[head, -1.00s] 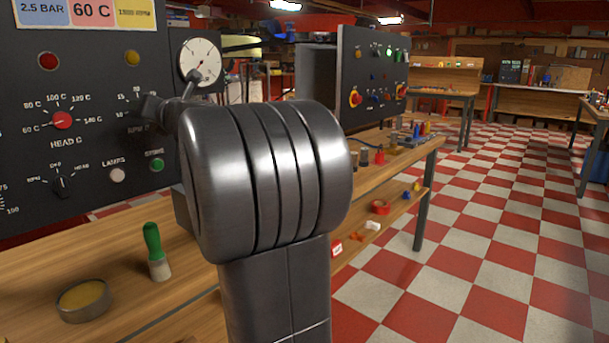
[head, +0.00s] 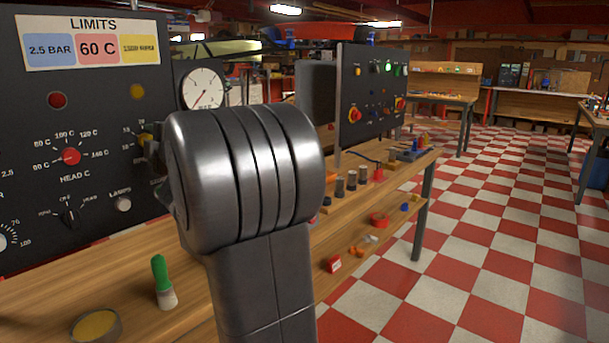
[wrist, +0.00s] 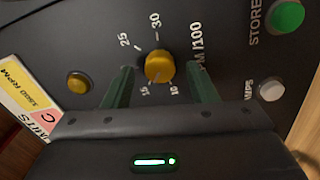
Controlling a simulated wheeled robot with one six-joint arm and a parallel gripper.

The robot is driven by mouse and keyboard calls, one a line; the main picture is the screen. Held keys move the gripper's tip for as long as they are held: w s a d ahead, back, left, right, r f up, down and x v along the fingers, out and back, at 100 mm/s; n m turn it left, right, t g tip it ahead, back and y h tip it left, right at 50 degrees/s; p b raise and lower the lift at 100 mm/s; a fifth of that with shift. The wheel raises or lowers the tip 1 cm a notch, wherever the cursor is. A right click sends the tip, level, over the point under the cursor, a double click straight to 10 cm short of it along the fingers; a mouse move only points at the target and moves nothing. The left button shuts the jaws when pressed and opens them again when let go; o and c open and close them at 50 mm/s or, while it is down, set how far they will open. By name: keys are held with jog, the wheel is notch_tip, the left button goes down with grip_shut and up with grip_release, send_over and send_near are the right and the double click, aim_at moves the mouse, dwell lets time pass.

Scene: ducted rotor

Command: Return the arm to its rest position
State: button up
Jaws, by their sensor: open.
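My gripper (wrist: 160,70) shows in the wrist view with its two dark green fingers apart. A yellow knob (wrist: 159,66), on a scale marked RPM/100, appears between the fingertips, with a gap on each side. Nothing is held. I cannot tell how far the fingertips stand from the panel. In the head view the yellow knob (head: 147,139) is partly covered by my arm, which is raised in front of the bench. The gripper is mostly hidden behind the arm there.
The dark control panel (head: 60,115) stands close at the left, with a red knob (head: 72,156) and a gauge (head: 203,88). The checkered floor (head: 480,240) at right is clear.

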jog(key=shift+m+p, duration=1.45)
jog(key=shift+m, duration=1.15)
